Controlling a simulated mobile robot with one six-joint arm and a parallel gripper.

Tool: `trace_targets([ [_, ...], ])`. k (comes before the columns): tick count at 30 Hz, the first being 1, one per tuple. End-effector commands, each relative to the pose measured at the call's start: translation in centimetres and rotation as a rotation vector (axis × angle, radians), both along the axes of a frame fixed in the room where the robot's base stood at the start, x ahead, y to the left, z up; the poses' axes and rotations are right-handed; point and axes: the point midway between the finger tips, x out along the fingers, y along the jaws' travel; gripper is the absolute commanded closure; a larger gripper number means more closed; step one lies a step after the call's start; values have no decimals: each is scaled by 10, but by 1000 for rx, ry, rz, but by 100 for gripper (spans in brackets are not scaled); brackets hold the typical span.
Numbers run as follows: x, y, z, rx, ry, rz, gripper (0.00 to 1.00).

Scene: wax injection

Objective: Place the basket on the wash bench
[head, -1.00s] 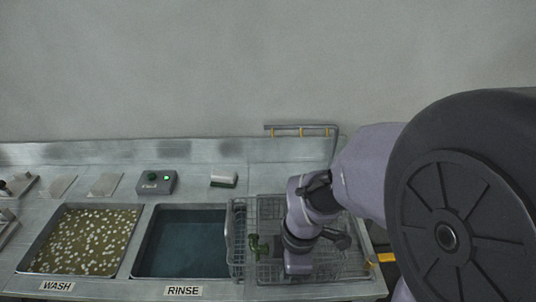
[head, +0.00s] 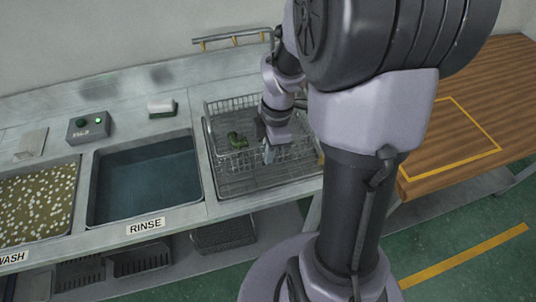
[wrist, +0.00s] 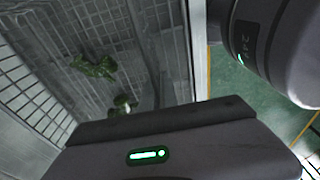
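The wire basket (head: 213,150) is in the head view, over the ribbed drain area at the right end of the steel wash bench (head: 187,118), right of the rinse tank. Green wax pieces (head: 237,141) lie inside it; they also show in the wrist view (wrist: 94,67) behind the wire mesh. My gripper (head: 268,154) points down at the basket's right front part, close to its wires. The wrist body covers the lower wrist view and hides the fingertips, so I cannot tell whether they grip the rim.
The rinse tank (head: 145,182) and wash tank (head: 38,200) are open at the left. A control box (head: 89,126) and a brush (head: 161,108) stand behind them. A rail (head: 232,41) rises at the back. A wooden table (head: 440,150) with a yellow outlined square is at the right.

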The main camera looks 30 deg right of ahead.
Motion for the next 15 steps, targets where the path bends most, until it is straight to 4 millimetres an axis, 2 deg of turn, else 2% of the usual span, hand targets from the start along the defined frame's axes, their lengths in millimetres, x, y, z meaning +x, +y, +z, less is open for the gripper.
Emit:
trace_targets([
  [11, 1, 0, -5, -2, -3, 0, 100],
  [15, 0, 0, -4, 0, -1, 0, 75],
])
